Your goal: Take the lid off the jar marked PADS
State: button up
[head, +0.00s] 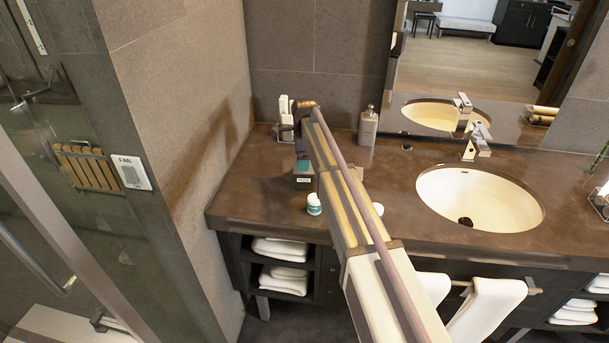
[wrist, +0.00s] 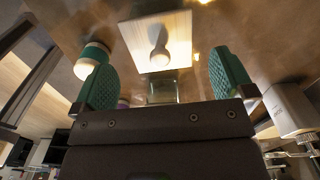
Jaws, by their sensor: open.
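My gripper (head: 303,164) is low over the counter left of the sink, mostly hidden by my arm in the head view. In the wrist view its two teal fingers (wrist: 164,82) stand wide apart with nothing between their pads. Just beyond them is a pale square lid with a round knob (wrist: 158,45), roughly centred between the fingers and apart from them. A squat box-like jar (head: 303,181) with a small front label shows under the gripper in the head view; the lettering is too small to read, and my arm hides its right part.
A small white and teal pot (head: 314,204) stands close in front, also at left in the wrist view (wrist: 92,60). Another white pot (head: 378,209) is partly behind my arm. A soap dispenser (head: 368,126) stands at the back; the sink (head: 480,195) is right. The wall is left.

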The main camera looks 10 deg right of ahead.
notch_tip(320, 180, down, 3)
jog(key=shift+f+b, duration=0.1)
jog(key=shift+b, duration=0.65)
jog(key=shift+r, duration=0.3)
jog(key=c, duration=0.9)
